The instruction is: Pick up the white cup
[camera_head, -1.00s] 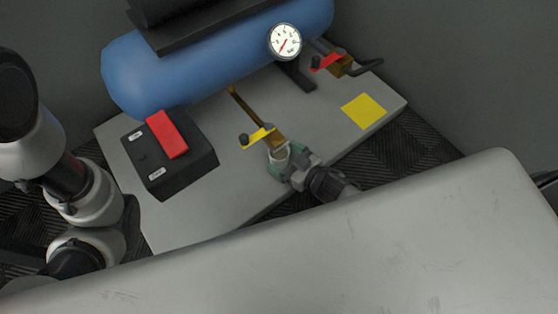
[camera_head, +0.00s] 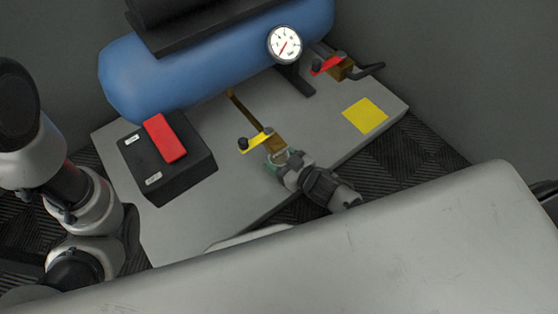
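One gripper (camera_head: 281,161), which I take to be my right one from its angle, reaches over the grey base plate (camera_head: 235,195), close to the yellow-handled brass valve (camera_head: 275,142). A small pale, rounded thing with green beside it (camera_head: 279,157) shows at its fingertips. It may be the white cup or part of the fingers; I cannot tell. The fingers overlap it, so whether they are open or shut is unclear. No other white cup shows. My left arm's links are at the left; its gripper is not in view.
A blue tank (camera_head: 215,55) with a gauge (camera_head: 285,45) spans the back. A black box with a red switch (camera_head: 168,165) stands left. A red-handled valve (camera_head: 328,65) and yellow square (camera_head: 365,115) are at right. A large grey surface (camera_head: 330,260) hides the front.

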